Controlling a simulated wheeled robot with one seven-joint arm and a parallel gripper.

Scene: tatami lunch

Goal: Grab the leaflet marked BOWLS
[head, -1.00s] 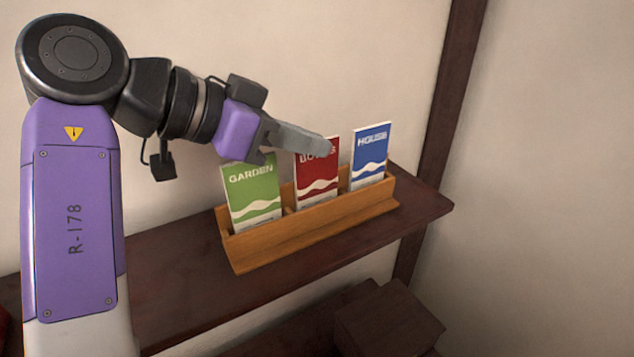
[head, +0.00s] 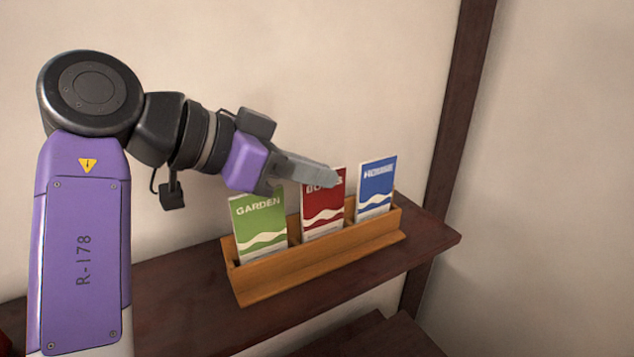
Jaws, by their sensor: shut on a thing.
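The red leaflet marked BOWLS (head: 323,211) stands in the middle slot of a wooden holder (head: 320,264). Its lower part is behind the holder's front wall. My gripper (head: 328,178) reaches in from the left and is shut on the leaflet's top edge. The finger covers part of the title. The green GARDEN leaflet (head: 261,226) stands in the left slot and the blue leaflet (head: 375,190) in the right slot, its title hard to read now.
The holder stands on a dark wooden shelf (head: 190,305) against a plain wall. A dark post (head: 455,130) rises at the right. A dark wooden piece (head: 390,338) lies below the shelf.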

